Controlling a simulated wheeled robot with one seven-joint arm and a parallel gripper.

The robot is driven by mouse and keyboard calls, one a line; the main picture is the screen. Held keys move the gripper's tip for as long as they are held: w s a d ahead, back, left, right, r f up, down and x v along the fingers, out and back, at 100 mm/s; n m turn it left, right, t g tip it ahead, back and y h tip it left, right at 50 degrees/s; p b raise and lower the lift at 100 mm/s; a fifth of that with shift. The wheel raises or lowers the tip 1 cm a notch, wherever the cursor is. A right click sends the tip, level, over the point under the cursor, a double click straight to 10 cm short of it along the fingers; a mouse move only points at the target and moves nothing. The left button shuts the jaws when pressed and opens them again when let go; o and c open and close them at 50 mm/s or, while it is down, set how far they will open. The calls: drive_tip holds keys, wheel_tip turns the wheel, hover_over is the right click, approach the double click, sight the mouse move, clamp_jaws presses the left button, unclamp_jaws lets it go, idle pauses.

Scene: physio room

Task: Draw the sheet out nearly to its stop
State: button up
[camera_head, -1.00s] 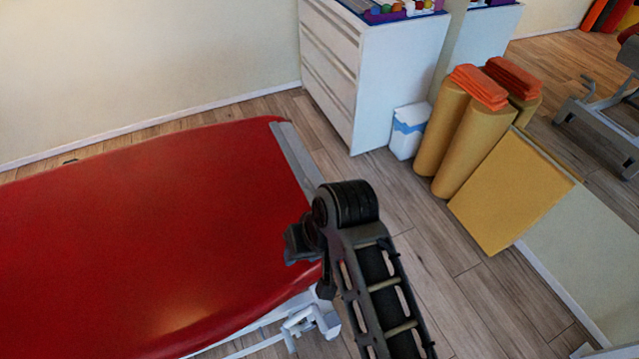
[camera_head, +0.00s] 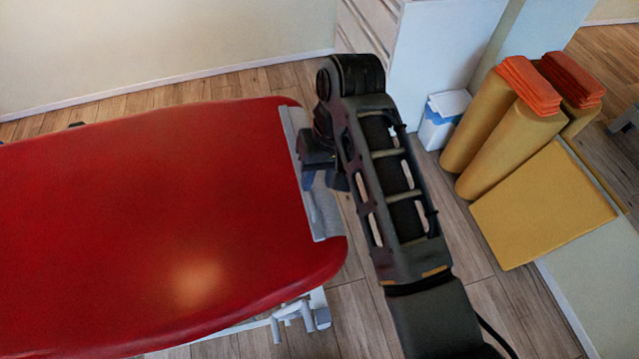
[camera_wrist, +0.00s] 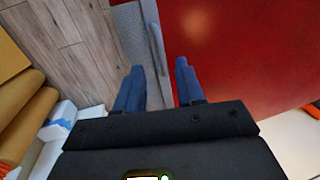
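The treatment couch (camera_head: 150,200) has a red top that fills the left of the head view. A grey strip (camera_head: 325,220), which may be the sheet or its holder, runs along the couch's right end. In the wrist view the strip (camera_wrist: 128,30) is speckled grey with a paler bar-like edge (camera_wrist: 154,40) beside the red top. My gripper (camera_head: 309,182) is over this end. Its two blue fingers (camera_wrist: 157,72) are apart, with the pale edge between them in the picture. I see nothing held; whether they touch it I cannot tell.
Beyond the couch end stand a white cabinet (camera_head: 440,50), a small white-and-blue bin (camera_head: 440,118), yellow rolls (camera_head: 510,140) topped with orange folded cloths (camera_head: 528,85), and a leaning yellow panel (camera_head: 540,205). Wooden floor (camera_head: 360,320) lies clear near the couch end.

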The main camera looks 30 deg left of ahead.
sight(312, 201)
drive_tip(key=shift+s+a+f, duration=0.15)
drive_tip(key=shift+f, duration=0.9)
drive_tip(key=shift+s+a+f, duration=0.1)
drive_tip(key=shift+s+f, duration=0.1)
drive_tip(key=shift+f, duration=0.8)
drive_tip(key=shift+s+a+f, duration=0.15)
drive_tip(key=shift+f, duration=0.9)
clamp_jaws()
